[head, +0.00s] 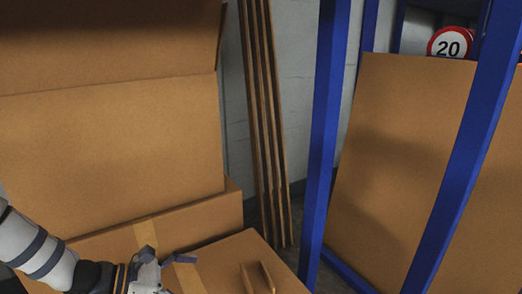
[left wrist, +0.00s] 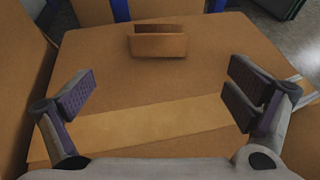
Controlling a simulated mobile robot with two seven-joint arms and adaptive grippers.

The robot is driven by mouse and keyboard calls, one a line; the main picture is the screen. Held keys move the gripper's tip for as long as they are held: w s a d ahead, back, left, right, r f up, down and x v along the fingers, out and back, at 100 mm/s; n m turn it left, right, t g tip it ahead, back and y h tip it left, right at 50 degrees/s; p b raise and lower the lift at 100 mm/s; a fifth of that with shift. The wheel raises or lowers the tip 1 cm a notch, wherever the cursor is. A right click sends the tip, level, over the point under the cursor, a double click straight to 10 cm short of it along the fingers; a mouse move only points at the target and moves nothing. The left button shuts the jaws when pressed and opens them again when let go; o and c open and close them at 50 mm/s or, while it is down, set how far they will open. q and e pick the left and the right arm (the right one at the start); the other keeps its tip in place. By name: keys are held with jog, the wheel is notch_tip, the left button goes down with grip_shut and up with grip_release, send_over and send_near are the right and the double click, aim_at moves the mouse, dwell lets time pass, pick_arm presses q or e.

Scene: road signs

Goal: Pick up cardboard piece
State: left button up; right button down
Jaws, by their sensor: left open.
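A small folded cardboard piece (head: 258,277) lies on top of a closed cardboard box (head: 222,262) at the bottom of the head view. In the left wrist view the cardboard piece (left wrist: 158,42) is ahead of my gripper near the box's far edge, and a lighter tape strip (left wrist: 150,125) crosses the box top (left wrist: 110,75). My left gripper (head: 165,255) is open and empty, to the left of the piece and apart from it. Its spread fingers also show in the left wrist view (left wrist: 160,95). My right gripper is not in view.
Large cardboard boxes (head: 110,150) stand behind and left of the gripper. Blue rack posts (head: 325,130) rise on the right, with a big cardboard box (head: 400,170) and a round 20 sign (head: 450,43) behind. Brown planks (head: 265,120) lean on the wall.

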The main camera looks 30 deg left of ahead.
aim_at(245, 279)
pick_arm(q)
jog(key=b+x, duration=0.1)
jog(key=x, duration=0.3)
jog(key=b+x, duration=0.2)
jog(key=x, duration=0.1)
jog(key=b+x, duration=0.1)
jog(key=x, duration=0.3)
jog(key=shift+w+d+f, duration=0.1)
jog(key=shift+w+f, duration=0.15)
jog(key=shift+f, duration=0.15)
jog(key=shift+w+d, duration=0.1)
jog(key=shift+w, duration=0.15)
jog(key=shift+r, duration=0.1)
jog(key=c, duration=0.8)
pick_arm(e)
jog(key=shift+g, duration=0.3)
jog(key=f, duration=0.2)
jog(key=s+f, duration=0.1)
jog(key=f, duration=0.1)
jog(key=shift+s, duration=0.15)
